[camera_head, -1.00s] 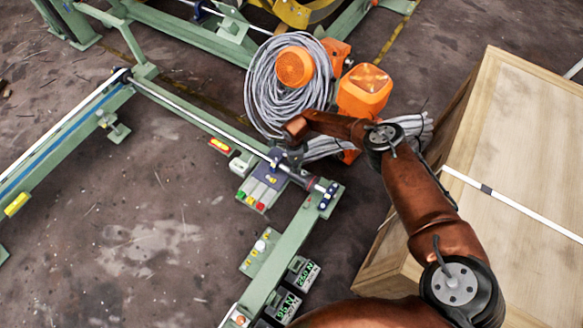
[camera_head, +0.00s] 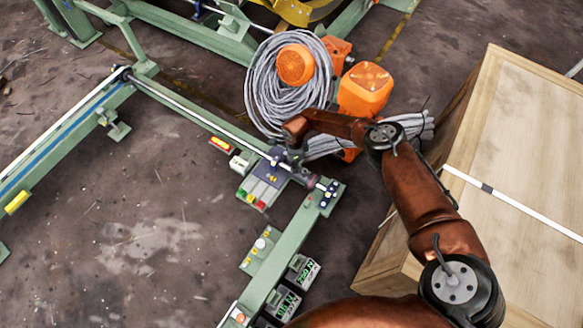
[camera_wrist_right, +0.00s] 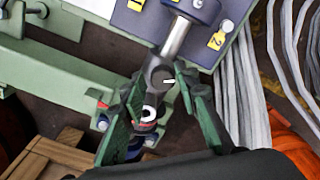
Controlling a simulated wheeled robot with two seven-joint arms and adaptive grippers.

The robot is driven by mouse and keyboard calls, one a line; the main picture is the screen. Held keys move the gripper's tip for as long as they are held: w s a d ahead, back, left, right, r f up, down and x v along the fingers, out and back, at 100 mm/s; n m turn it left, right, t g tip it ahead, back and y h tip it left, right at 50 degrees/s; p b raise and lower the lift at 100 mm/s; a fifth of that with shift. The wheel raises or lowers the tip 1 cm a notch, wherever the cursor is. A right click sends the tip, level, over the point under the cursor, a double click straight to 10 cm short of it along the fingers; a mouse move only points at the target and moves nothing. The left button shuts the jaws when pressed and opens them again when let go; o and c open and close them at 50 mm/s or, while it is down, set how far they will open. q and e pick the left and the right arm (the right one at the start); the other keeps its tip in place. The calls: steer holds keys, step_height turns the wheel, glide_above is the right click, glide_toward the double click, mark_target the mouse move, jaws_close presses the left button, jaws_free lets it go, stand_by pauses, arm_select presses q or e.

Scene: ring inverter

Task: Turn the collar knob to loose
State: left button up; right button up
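My right gripper (camera_wrist_right: 160,88) has two green fingers, one on each side of a small dark grey knob (camera_wrist_right: 161,78) with a white mark. The fingers look spread, with slim gaps beside the knob; contact is not clear. The knob sits by a shiny rod (camera_wrist_right: 176,40). Below it, between the fingers, are a white curved mark and a red patch. In the head view, my right gripper (camera_head: 294,160) reaches down to the rail corner by a dark collar (camera_head: 305,180), and my own wrist hides most of the knob. My left gripper is not in view.
A green frame (camera_head: 285,240) carries digital displays (camera_head: 303,270). A cable coil (camera_head: 262,85) and orange housings (camera_head: 365,90) stand behind. A wooden crate (camera_head: 500,150) is close on the right.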

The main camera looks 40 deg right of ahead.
step_height(320, 180, up, 12)
stand_by(0.5)
stand_by(0.4)
